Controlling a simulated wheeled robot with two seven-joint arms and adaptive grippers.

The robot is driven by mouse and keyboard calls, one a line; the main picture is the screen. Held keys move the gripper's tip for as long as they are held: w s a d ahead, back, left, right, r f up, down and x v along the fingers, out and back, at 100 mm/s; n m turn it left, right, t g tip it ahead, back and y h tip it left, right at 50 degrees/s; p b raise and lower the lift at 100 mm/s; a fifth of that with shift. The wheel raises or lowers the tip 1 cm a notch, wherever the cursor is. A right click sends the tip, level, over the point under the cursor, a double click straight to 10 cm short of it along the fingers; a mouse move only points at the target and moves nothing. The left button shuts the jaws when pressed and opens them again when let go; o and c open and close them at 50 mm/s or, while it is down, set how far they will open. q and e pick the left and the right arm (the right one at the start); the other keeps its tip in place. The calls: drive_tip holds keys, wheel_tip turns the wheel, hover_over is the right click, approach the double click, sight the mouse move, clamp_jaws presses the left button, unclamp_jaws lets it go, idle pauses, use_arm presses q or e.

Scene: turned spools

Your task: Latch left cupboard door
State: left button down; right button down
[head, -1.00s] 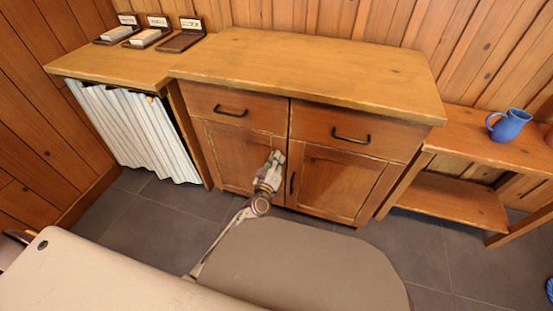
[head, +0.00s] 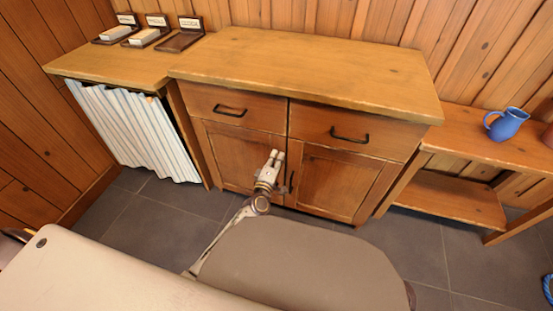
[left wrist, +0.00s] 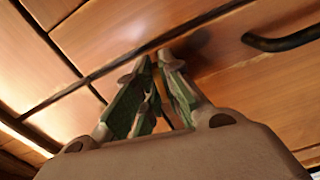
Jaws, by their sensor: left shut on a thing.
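The left cupboard door (head: 234,156) looks flush with the cabinet front in the head view. My left gripper (head: 276,155) is at this door's upper right corner, its fingers close together side by side. In the left wrist view my gripper's fingertips (left wrist: 159,62) meet at the wood beside a dark seam. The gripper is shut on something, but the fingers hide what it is. A black handle (left wrist: 285,40) stands to the right of the fingertips there. The right cupboard door (head: 327,183) is closed, with a dark vertical handle. My right gripper is not in view.
Two drawers with black handles (head: 230,111) (head: 349,134) sit above the doors, under the wooden countertop (head: 310,65). A striped curtain (head: 130,130) hangs at left. A low shelf bench (head: 460,200) with a blue jug (head: 506,124) stands at right. Grey floor lies in front.

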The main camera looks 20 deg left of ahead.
use_arm(q)
drive_tip(key=shift+n, duration=1.1)
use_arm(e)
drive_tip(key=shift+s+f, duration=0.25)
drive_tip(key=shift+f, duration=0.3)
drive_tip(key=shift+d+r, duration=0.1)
use_arm(q)
drive_tip(key=c, duration=1.6)
unclamp_jaws()
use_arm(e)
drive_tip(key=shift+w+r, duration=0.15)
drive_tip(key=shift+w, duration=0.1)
use_arm(q)
drive_tip(key=shift+s, duration=0.15)
